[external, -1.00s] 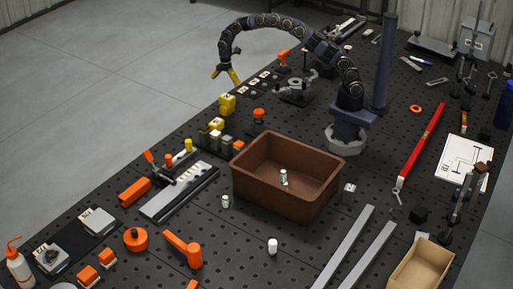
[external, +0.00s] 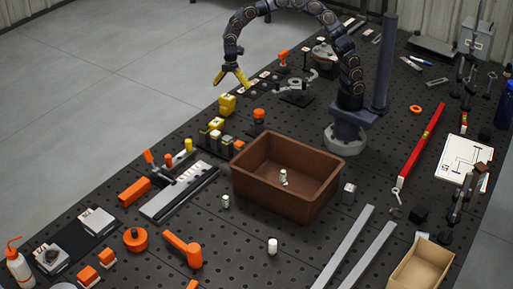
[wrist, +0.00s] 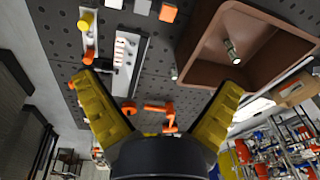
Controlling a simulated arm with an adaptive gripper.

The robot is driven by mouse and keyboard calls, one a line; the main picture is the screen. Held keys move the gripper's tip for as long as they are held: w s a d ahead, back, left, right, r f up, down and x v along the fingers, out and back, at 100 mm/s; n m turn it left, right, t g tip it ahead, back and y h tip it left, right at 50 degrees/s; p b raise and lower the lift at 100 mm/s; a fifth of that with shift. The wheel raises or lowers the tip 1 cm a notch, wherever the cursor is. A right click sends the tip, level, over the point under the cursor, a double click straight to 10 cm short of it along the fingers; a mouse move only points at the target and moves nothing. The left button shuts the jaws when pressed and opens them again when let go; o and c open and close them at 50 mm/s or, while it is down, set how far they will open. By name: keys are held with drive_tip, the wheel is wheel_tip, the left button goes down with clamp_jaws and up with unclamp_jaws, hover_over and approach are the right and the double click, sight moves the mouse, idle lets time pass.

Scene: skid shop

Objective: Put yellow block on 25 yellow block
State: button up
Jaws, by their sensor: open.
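A larger yellow block (external: 227,105) with dark markings stands near the table's far left edge in the external view. A smaller yellow-topped block (external: 216,124) stands just in front of it among small grey blocks. The number 25 is not legible on either block. My gripper (external: 234,83) is open and empty, pointing down above and slightly behind the larger yellow block, apart from it. In the wrist view its two yellow fingers (wrist: 157,83) are spread wide with nothing between them. Neither yellow block can be made out in the wrist view.
A brown bin (external: 247,183) with a small can inside stands mid-table. An orange-topped object (external: 259,115) stands right of the yellow blocks. A dark post (external: 386,60) rises behind my base.

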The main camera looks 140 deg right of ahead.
drive_tip(key=s+a+r+n+g, duration=0.1)
drive_tip(key=a+r, duration=0.2)
drive_tip(key=a, duration=0.7)
drive_tip(key=s+a+r, duration=0.1)
drive_tip(key=a+r, duration=0.2)
drive_tip(key=a, duration=0.8)
drive_tip(key=s+a+f+m+g, duration=0.1)
drive_tip(key=s+a, duration=0.4)
drive_tip(key=s, duration=0.3)
drive_tip(key=s+a+f+m+g+h, duration=0.1)
drive_tip(key=s+a+m, duration=0.1)
drive_tip(key=s+a, duration=0.3)
drive_tip(key=s, duration=0.3)
drive_tip(key=shift+f, duration=0.35)
